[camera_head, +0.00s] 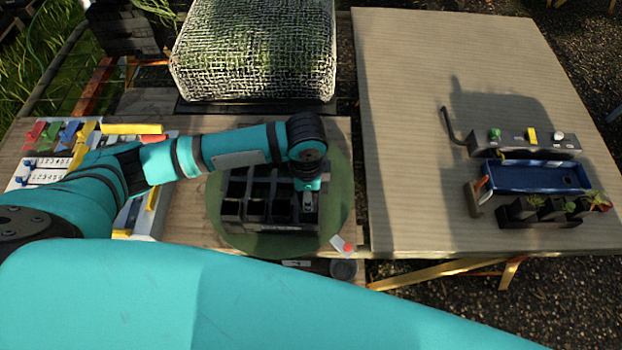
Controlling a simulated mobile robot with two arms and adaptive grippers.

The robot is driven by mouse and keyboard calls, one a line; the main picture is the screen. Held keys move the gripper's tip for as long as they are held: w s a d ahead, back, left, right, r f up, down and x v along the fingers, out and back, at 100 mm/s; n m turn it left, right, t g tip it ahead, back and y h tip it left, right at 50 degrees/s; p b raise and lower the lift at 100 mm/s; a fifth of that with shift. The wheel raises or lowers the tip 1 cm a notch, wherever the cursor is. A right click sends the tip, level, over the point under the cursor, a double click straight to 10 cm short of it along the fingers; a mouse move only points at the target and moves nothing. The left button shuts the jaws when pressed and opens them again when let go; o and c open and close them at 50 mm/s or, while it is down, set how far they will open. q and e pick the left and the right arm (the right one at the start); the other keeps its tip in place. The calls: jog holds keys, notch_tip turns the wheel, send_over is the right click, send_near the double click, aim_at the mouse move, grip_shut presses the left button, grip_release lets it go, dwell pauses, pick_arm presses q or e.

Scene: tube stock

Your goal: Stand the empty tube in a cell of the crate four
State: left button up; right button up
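A dark crate (262,225) with several square cells stands on a round green mat (338,190) in the middle of the head view. The cells that I can see look dark and empty. My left gripper (308,207) points down at the crate's right side, over or in its right-hand cells. It is too small and dark to tell whether its fingers are open or hold anything. My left arm hides the back of the crate. I cannot make out the empty tube. My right gripper is out of view; a teal arm link crosses the bottom.
A white tag with a red spot (342,246) and a dark cup (343,270) are right of the mat. A mesh-covered block (253,50) stands behind. Right table (420,120) holds a blue tray (535,177), a switch box (520,145) and small plant pots (540,212).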

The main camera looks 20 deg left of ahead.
pick_arm(q)
jog(key=shift+s+a+f+m, duration=0.1)
jog(key=shift+f+m, duration=0.15)
jog(key=shift+m, duration=0.25)
jog(key=shift+d+f+b, duration=0.2)
jog(key=shift+f+b, duration=0.35)
jog(key=shift+b, duration=0.25)
jog(key=shift+f+b, duration=0.6)
jog(key=shift+b, duration=0.3)
jog(key=shift+r, duration=0.1)
jog(key=shift+p, duration=0.35)
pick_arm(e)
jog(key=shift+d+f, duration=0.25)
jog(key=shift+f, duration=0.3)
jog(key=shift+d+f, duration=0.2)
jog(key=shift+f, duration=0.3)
pick_arm(q)
jog(key=shift+f, duration=0.2)
jog(key=shift+f, duration=0.25)
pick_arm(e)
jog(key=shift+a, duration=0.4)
